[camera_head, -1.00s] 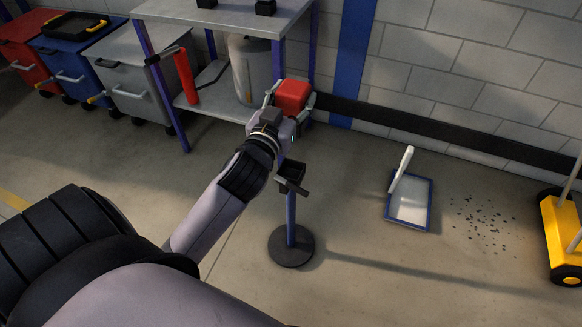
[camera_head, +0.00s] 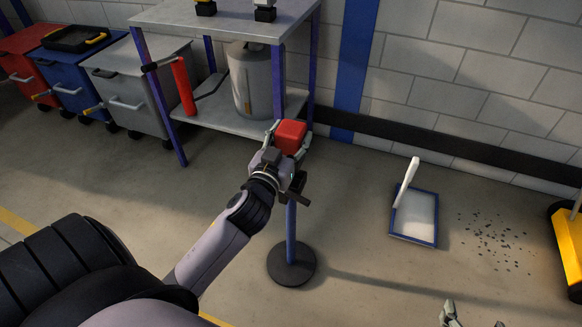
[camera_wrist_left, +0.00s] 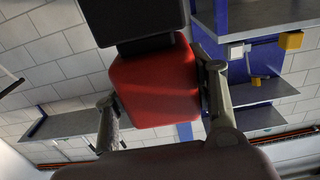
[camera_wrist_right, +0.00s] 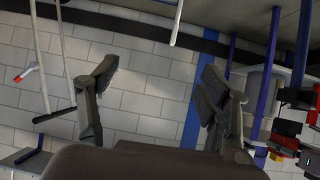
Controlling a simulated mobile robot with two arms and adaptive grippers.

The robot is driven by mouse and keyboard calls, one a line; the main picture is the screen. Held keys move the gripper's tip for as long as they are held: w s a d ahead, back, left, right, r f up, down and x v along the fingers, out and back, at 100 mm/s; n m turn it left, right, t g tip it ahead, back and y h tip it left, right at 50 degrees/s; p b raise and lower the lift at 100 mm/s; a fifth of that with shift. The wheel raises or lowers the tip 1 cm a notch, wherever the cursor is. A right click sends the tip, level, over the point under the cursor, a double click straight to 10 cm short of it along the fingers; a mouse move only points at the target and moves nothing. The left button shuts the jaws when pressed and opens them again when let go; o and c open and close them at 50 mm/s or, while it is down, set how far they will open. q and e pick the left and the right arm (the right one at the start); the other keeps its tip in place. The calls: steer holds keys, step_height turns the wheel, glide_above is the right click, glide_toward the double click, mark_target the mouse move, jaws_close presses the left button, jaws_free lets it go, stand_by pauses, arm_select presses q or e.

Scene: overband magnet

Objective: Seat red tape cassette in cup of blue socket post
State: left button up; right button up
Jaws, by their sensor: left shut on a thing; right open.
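The red tape cassette (camera_head: 290,136) is between the fingers of my left gripper (camera_head: 287,136), which is shut on it. The left wrist view shows the red block (camera_wrist_left: 152,90) close up, a finger on each side and a dark part above it. The blue socket post (camera_head: 291,225) stands upright on a round black base (camera_head: 291,264). Its dark cup (camera_head: 297,186) is partly hidden behind my left wrist, and the cassette appears above it in the picture. My right gripper (camera_head: 472,312) shows only its fingertips at the lower edge; in the right wrist view (camera_wrist_right: 160,95) it is open and empty.
A grey bench (camera_head: 225,22) with a lower shelf holding a grey canister (camera_head: 252,80) stands behind. Red, blue and grey bins (camera_head: 135,90) are at left. A dustpan (camera_head: 415,216) lies on the floor at right, beside scattered debris (camera_head: 497,240). A yellow cart (camera_head: 568,250) is far right.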

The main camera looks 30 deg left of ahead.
mark_target(291, 153)
arm_select(q)
step_height(291, 153, down, 5)
steer(key=shift+r+b, duration=0.2)
steer(key=shift+b, duration=0.8)
steer(key=shift+f, duration=0.25)
step_height(291, 153, down, 3)
steer(key=shift+f+b, duration=0.2)
steer(key=shift+b, duration=0.8)
steer(key=shift+f, duration=0.1)
arm_select(e)
steer(key=w+a+r+t+y, duration=0.1)
steer(key=r+t+y, duration=0.1)
steer(key=r+t, duration=0.3)
steer(key=w+a+r+t+y, duration=0.1)
steer(key=r+t, duration=0.5)
steer(key=r, duration=0.7)
steer(key=shift+w+a+r+n+t+y, duration=0.2)
steer(key=shift+w+a+n+t+y, duration=0.15)
steer(key=shift+a, duration=0.35)
arm_select(q)
steer(key=shift+f, duration=0.1)
steer(key=o, duration=1.3)
arm_select(e)
steer(key=shift+s+r, duration=0.1)
steer(key=shift+r, duration=0.15)
